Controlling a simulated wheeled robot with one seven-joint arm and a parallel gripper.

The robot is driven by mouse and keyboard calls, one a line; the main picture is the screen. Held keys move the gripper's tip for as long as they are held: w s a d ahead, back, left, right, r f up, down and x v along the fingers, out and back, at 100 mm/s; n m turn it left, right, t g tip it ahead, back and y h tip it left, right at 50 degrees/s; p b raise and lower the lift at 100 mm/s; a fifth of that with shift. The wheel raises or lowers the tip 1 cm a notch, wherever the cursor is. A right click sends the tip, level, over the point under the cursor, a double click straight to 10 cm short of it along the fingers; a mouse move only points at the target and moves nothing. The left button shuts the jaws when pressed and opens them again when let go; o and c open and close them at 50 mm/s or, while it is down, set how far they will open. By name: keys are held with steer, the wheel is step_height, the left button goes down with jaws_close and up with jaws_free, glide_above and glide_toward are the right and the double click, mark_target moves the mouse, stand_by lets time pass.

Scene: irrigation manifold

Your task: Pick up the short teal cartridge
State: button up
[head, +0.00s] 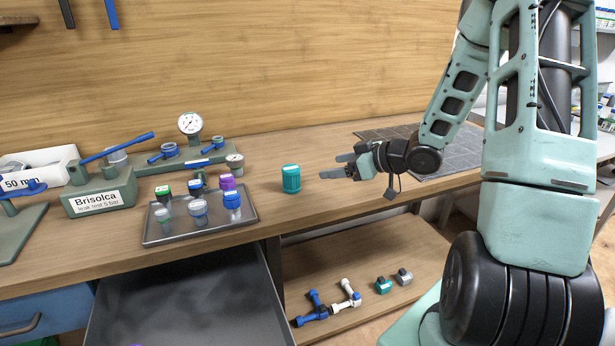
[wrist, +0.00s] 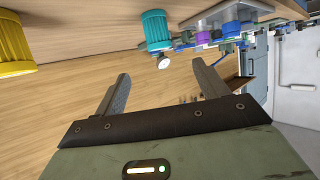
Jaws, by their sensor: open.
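A teal ribbed cartridge (head: 291,180) with a pale top stands upright on the wooden bench, just right of the grey tray. In the wrist view a teal ribbed cartridge (wrist: 156,30) shows ahead of the fingers, near the top edge. My gripper (head: 328,166) is open and empty, to the right of the cartridge and apart from it, with its fingers pointing left toward it.
The tray (head: 240,220) holds several small capped parts. Green fixtures with blue levers and a gauge (head: 190,123) stand behind it. A yellow ribbed piece (wrist: 14,48) shows in the wrist view. An open drawer (head: 185,295) lies below. Bench around the cartridge is clear.

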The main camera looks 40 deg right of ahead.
mark_target(287, 171)
steer(key=x, duration=1.1)
steer(key=shift+w+d, duration=0.25)
steer(key=shift+x, duration=2.7)
steer(key=shift+a+r, duration=0.1)
steer(key=shift+r, duration=0.1)
steer(key=c, duration=1.1)
